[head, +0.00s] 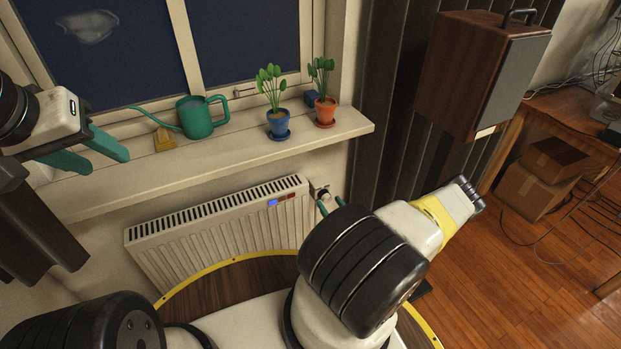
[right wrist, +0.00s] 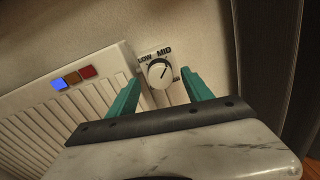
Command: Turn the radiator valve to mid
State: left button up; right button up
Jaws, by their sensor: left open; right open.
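The radiator valve (head: 321,193) is at the radiator's upper right corner. In the right wrist view its round white knob (right wrist: 159,74) has a dark line slanting toward the upper right. LOW is printed at its upper left and MID above it; a label at the right is mostly hidden. My right gripper (right wrist: 160,90) is open, its teal fingers on either side of the knob with visible gaps. In the head view my arm hides most of that gripper. My left gripper (head: 100,155) is open and empty by the windowsill at the left.
The white radiator (head: 215,222) has a blue, a brown and a red square on top; the blue looks brightest. The windowsill (head: 230,150) above holds a green watering can (head: 196,118), a blue pot (head: 278,124) and an orange pot (head: 325,112). A speaker (head: 465,75) stands right.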

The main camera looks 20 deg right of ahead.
jog(key=shift+s+d, duration=0.1)
jog(key=shift+s, duration=2.3)
